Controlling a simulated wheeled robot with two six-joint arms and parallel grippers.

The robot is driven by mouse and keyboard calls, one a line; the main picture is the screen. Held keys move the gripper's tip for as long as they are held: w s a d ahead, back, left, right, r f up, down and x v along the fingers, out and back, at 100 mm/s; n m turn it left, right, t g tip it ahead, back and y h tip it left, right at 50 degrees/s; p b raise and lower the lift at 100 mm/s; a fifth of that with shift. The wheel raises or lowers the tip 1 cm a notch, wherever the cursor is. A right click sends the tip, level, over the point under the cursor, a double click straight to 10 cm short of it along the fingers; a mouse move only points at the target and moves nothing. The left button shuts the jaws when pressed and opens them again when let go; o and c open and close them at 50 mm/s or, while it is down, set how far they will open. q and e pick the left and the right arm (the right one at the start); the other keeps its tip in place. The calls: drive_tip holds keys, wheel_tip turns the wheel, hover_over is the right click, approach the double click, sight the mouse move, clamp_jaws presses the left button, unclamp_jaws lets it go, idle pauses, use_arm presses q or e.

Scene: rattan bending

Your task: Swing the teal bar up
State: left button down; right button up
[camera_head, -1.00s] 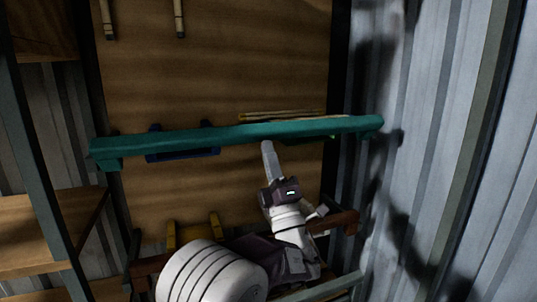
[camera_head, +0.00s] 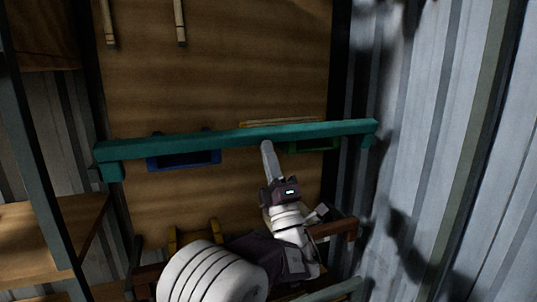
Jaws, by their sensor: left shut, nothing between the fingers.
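The teal bar (camera_head: 210,141) runs across the middle of the head view, in front of a wooden back panel. It is nearly level, its right end a little higher in the picture, with a short downturned piece at each end. My left gripper (camera_head: 267,146) is below the bar, right of its middle, pointing up. Its fingers are shut with nothing between them. The fingertips are at the bar's lower edge; they appear to touch it. My right gripper is not in view.
A blue bracket (camera_head: 183,164) and a green one (camera_head: 312,146) show behind the bar. Yellow (camera_head: 216,228) and brown (camera_head: 340,230) pieces are lower down. Wooden shelves (camera_head: 37,232) stand at the left, a corrugated metal wall (camera_head: 450,130) at the right.

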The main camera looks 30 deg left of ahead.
use_arm(q)
drive_tip(key=shift+w+a+r+p, duration=0.15)
drive_tip(key=shift+a+r+p, duration=0.1)
drive_tip(key=shift+r+p, duration=0.3)
drive_tip(key=shift+r, duration=0.2)
drive_tip(key=shift+w+a+r, duration=0.1)
drive_tip(key=shift+w+r, duration=0.05)
drive_tip(key=shift+r, duration=0.05)
drive_tip(key=shift+d+f, duration=0.2)
drive_tip(key=s+d+f+b, duration=0.1)
drive_tip(key=s+d+b, duration=0.1)
drive_tip(key=s+d, duration=0.4)
drive_tip(key=shift+s+d+f, duration=0.3)
drive_tip(key=shift+d+f, duration=0.05)
drive_tip(key=shift+d, duration=0.25)
